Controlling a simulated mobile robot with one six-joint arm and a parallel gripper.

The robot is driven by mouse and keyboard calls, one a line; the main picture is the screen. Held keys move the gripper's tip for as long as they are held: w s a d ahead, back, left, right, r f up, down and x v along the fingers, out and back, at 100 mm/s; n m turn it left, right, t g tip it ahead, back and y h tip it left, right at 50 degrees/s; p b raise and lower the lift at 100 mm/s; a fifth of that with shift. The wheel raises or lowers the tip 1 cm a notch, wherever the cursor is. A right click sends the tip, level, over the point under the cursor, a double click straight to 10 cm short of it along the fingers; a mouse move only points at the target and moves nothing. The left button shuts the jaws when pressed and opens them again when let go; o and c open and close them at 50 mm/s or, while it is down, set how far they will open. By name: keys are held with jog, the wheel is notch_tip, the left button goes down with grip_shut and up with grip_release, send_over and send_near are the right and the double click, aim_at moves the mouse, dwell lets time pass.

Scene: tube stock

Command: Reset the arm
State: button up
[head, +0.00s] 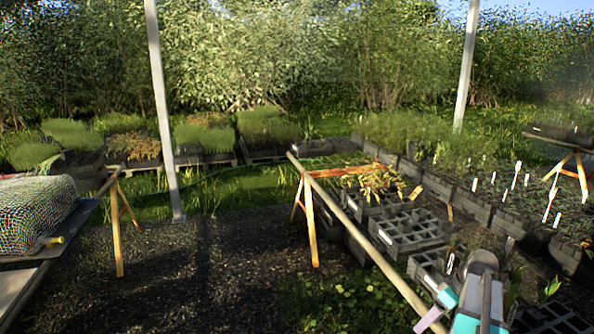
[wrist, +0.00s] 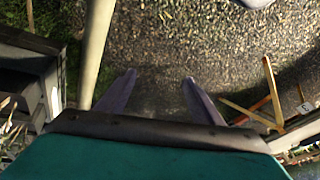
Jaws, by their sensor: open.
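My gripper (wrist: 158,82) shows in the wrist view with its two purple fingers spread apart. Only gravel is visible between the fingertips, and nothing is held. Its teal body fills the bottom of that view behind a dark bar. In the head view, teal and grey parts of my arm show at the lower right, beside the long wooden rail and over the plant trays. A pale pinkish piece sticks out there toward the lower left. I cannot make out both fingertips in the head view.
A wooden rail (head: 362,243) on trestle legs (head: 310,222) runs close to my arm. Grey crates (head: 410,232) and labelled plant trays stand right of it. A netted bundle (head: 38,215) lies at left. Dark gravel (head: 200,285) in the middle is clear. A metal post (head: 163,110) stands left.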

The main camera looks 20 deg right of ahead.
jog(key=s+a+f+n+g+y, duration=0.1)
jog(key=a+f+n+g, duration=0.15)
jog(key=a+f, duration=1.05)
jog(key=s+a+f+n+g, duration=0.1)
jog(key=a+f+g, duration=0.2)
jog(key=a+f, duration=1.05)
jog(key=s+a+f+g+h, duration=0.1)
jog(key=s+a+f, duration=0.2)
jog(key=s+a, duration=0.3)
jog(key=s+a+f+g, duration=0.2)
jog(key=s+a, duration=0.2)
jog(key=a, duration=0.4)
jog(key=s+f+m+h, duration=0.3)
jog(key=s+f+m, duration=0.3)
jog(key=s, duration=0.4)
jog(key=shift+a+f+m, duration=0.15)
jog(key=shift+f+m, duration=0.15)
jog(key=shift+m, duration=0.25)
